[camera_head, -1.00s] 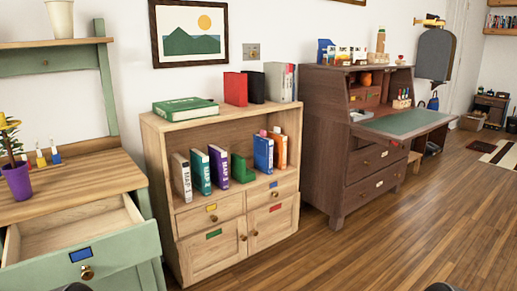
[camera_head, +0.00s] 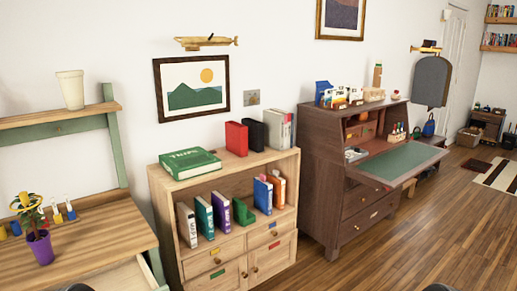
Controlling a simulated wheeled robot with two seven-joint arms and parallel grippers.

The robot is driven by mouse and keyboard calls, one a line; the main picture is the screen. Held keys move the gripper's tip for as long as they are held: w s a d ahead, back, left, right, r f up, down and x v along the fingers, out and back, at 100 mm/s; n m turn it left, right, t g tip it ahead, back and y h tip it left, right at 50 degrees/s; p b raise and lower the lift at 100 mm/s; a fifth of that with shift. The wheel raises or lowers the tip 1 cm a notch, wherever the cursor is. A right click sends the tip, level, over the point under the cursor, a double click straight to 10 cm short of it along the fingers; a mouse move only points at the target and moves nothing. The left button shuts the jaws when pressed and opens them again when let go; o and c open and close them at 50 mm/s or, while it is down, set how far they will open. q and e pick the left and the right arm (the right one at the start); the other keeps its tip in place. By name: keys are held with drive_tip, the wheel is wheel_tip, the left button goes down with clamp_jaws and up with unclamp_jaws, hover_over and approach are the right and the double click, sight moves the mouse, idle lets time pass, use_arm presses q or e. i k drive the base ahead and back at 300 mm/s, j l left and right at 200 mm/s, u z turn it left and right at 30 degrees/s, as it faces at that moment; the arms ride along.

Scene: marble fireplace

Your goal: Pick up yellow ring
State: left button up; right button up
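A yellow ring (camera_head: 26,202) sits at the top of a small green plant in a purple pot (camera_head: 41,248), at the far left. It looks to be around the plant's leaves, but it is too small to tell exactly how it rests. The pot stands on the wooden top of a green desk (camera_head: 100,222). Neither of my grippers shows; only small dark parts of my own body appear at the bottom edge.
The desk's open drawer (camera_head: 125,278) sticks out at the lower left. A wooden bookcase (camera_head: 160,185) with several books stands beside the desk. A dark brown secretary desk (camera_head: 318,165) with its green flap down is farther right. Open wooden floor (camera_head: 440,240) lies at the right.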

sight(25, 200)
drive_tip(key=u, duration=1.45)
drive_tip(key=i+l+z, duration=0.1)
drive_tip(key=l, duration=0.35)
drive_tip(key=i+l+z, duration=0.1)
drive_tip(key=i+l, duration=0.45)
drive_tip(key=l, duration=0.3)
drive_tip(key=i+l+z, duration=0.15)
drive_tip(key=l, duration=0.3)
drive_tip(key=i, duration=0.1)
